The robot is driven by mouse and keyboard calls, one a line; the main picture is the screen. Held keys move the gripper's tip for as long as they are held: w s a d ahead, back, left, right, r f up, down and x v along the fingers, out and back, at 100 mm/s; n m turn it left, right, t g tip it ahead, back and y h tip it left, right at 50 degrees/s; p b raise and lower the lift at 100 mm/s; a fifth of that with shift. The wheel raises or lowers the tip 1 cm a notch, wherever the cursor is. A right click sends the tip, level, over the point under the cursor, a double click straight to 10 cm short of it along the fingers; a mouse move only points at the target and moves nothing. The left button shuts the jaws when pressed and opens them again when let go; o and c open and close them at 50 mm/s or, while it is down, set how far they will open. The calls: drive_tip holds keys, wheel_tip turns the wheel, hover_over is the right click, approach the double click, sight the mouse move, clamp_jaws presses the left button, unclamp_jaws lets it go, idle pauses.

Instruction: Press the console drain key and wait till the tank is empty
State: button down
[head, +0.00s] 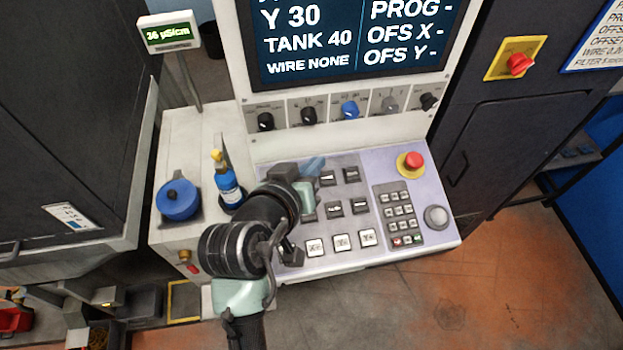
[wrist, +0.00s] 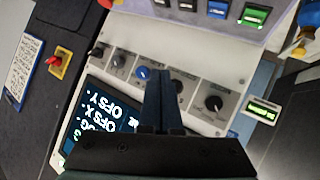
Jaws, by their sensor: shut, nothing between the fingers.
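The console (head: 440,165) has a sloped key panel with black keys, white keys (head: 342,242) and a number pad (head: 398,212). Its screen (head: 350,45) reads Y 30, TANK 40 and WIRE NONE. My gripper (head: 314,166) is shut and empty over the upper left of the key panel; I cannot tell whether it touches anything. My arm hides the left keys in the head view. In the wrist view the shut fingers (wrist: 160,76) overlap the knob row, and a blue key (wrist: 218,8) and a green key (wrist: 254,16) show at the top. I cannot read which key is drain.
A red stop button (head: 413,161) sits right of the keys, and a row of knobs (head: 350,109) lies above them. A blue pot (head: 178,200) and a blue bottle (head: 228,184) stand left of my arm. A meter (head: 168,34) reads 36 µS/cm.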

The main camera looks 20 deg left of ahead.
drive_tip(key=shift+n+g+h, duration=0.6)
drive_tip(key=shift+g, duration=0.2)
drive_tip(key=s+f, duration=0.1)
drive_tip(key=s+f+p, duration=0.1)
drive_tip(key=s+f, duration=0.2)
drive_tip(key=shift+d+p, duration=0.3)
drive_tip(key=shift+p, duration=0.05)
drive_tip(key=f+b, duration=0.2)
drive_tip(key=w+f+b, duration=0.1)
drive_tip(key=f+b, duration=0.1)
drive_tip(key=f, duration=0.1)
drive_tip(key=f+b, duration=0.2)
drive_tip(key=b, duration=0.1)
drive_tip(key=shift+w+a+f, duration=0.15)
drive_tip(key=shift+a+f, duration=0.05)
drive_tip(key=shift+a, duration=0.2)
drive_tip(key=shift+w+a+f+b, duration=0.1)
drive_tip(key=shift+w+f+b, duration=0.05)
drive_tip(key=shift+f+b, duration=0.4)
drive_tip(key=shift+f, duration=0.15)
drive_tip(key=shift+w+f, duration=0.1)
drive_tip(key=shift+f, duration=0.2)
